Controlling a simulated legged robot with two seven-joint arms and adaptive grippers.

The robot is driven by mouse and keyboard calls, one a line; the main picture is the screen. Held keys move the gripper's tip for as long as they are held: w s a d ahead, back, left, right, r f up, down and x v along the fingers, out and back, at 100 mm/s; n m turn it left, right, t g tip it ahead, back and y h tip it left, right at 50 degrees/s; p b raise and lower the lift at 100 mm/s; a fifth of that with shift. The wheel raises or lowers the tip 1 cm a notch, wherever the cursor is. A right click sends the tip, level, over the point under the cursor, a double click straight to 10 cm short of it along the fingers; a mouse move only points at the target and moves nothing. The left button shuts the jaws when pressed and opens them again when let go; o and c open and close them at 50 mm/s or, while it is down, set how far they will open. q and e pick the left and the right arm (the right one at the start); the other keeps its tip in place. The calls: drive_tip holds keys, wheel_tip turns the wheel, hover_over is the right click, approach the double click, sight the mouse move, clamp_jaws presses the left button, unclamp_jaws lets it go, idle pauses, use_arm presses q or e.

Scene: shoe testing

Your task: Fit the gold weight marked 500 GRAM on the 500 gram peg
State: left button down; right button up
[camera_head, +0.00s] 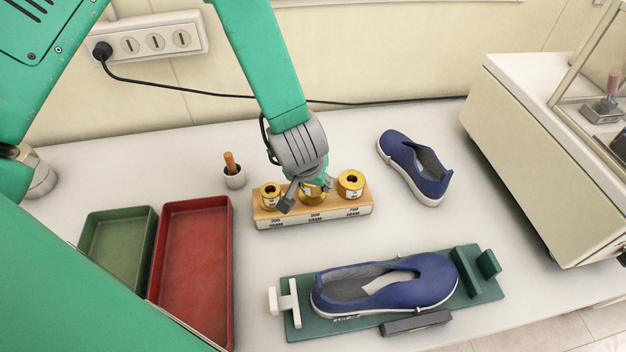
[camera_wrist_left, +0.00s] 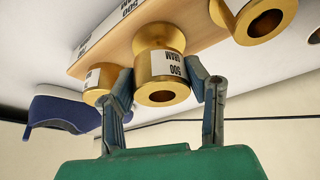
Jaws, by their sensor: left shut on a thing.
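The gold weight marked 500 GRAM (camera_wrist_left: 163,68) is between the fingers of my left gripper (camera_wrist_left: 162,88), which is shut on it. In the head view the same gripper (camera_head: 307,194) is over the middle of the wooden block (camera_head: 336,212), at the 500 GRAM label, and partly covers the gold weight. In the wrist view the weight stands against the block (camera_wrist_left: 200,30), in line with the other weights. The 500 gram peg is hidden, so I cannot tell whether the weight is fully seated. My right gripper is not in view.
Gold weights stand at the left (camera_head: 270,193) and right (camera_head: 351,184) of the block, close to my fingers. A small cup (camera_head: 234,180), red tray (camera_head: 190,270) and green tray (camera_head: 115,240) are to the left. Blue shoes (camera_head: 415,165) lie behind right and on a green fixture (camera_head: 480,288) in front.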

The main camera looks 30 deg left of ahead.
use_arm(q)
drive_tip(key=shift+f+b, duration=0.8)
drive_tip(key=shift+f, duration=0.4)
drive_tip(key=c, duration=0.8)
unclamp_jaws()
drive_tip(key=shift+o, duration=0.2)
drive_tip(key=shift+r, duration=0.3)
drive_tip(key=v, duration=1.1)
drive_tip(key=shift+s, duration=0.2)
drive_tip(key=shift+d+r, duration=0.1)
drive_tip(key=shift+r, duration=0.05)
